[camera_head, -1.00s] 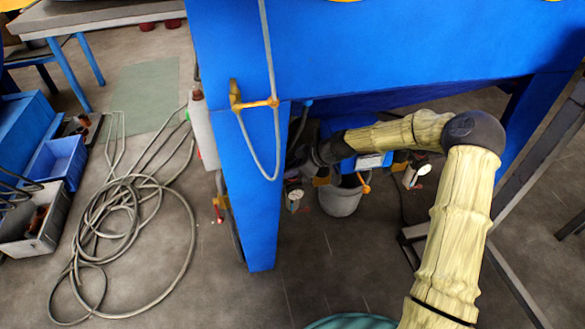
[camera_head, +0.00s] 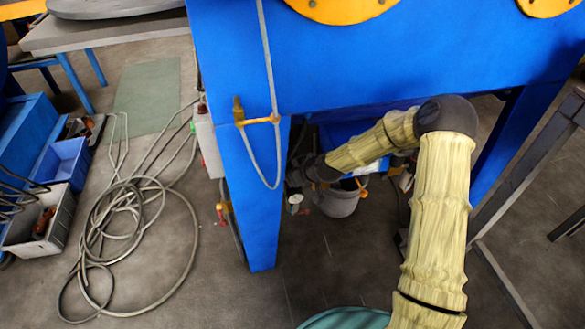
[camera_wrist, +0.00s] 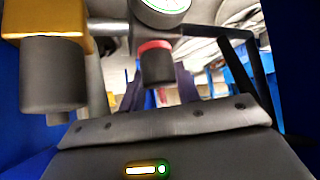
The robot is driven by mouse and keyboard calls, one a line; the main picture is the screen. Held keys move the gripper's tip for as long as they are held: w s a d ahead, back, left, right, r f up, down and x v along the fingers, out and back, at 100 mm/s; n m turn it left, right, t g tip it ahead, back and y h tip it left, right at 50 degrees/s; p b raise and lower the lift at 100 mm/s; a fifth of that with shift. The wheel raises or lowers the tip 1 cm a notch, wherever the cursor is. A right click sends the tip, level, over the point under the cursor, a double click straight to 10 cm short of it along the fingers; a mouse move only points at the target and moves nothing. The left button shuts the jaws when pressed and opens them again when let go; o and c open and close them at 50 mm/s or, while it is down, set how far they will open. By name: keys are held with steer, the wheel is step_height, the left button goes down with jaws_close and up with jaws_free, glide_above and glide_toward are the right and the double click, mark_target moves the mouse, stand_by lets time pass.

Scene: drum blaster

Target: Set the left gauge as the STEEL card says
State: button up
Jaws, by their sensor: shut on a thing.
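In the wrist view a black knob with a red ring (camera_wrist: 157,64) hangs below a round white-faced gauge (camera_wrist: 163,6), whose face is cut off by the top edge. My gripper (camera_wrist: 158,88) has its dark fingers on either side of this knob and is shut on it. In the head view my gripper (camera_head: 298,178) is a dark shape under the blue machine, beside its front leg. A small white gauge face (camera_head: 295,198) shows just below it. The needle cannot be read. I cannot make out the STEEL card.
A brass block with a black cylinder (camera_wrist: 52,72) stands close at left in the wrist view. The machine's blue leg (camera_head: 250,200) and a grey bucket (camera_head: 340,200) are near my arm. A coiled hose (camera_head: 130,240) lies on the floor at left.

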steer(key=m+t+h+p, duration=0.1)
steer(key=m+h+p, duration=0.1)
steer(key=m+p, duration=0.1)
steer(key=shift+r, duration=0.15)
steer(key=shift+m+t+h+p, duration=0.5)
steer(key=shift+m+h+p, duration=0.1)
steer(key=shift+m, duration=0.4)
steer(key=shift+f, duration=0.2)
steer(key=o, duration=1)
steer(key=shift+c, duration=0.2)
steer(key=shift+r, duration=0.1)
steer(key=shift+s+d+r+p, duration=0.15)
steer(key=shift+s+r+p, duration=0.2)
steer(key=shift+p, duration=0.3)
steer(key=s+d+p, duration=0.3)
steer(key=s, duration=0.8)
steer(key=shift+s+d, duration=0.3)
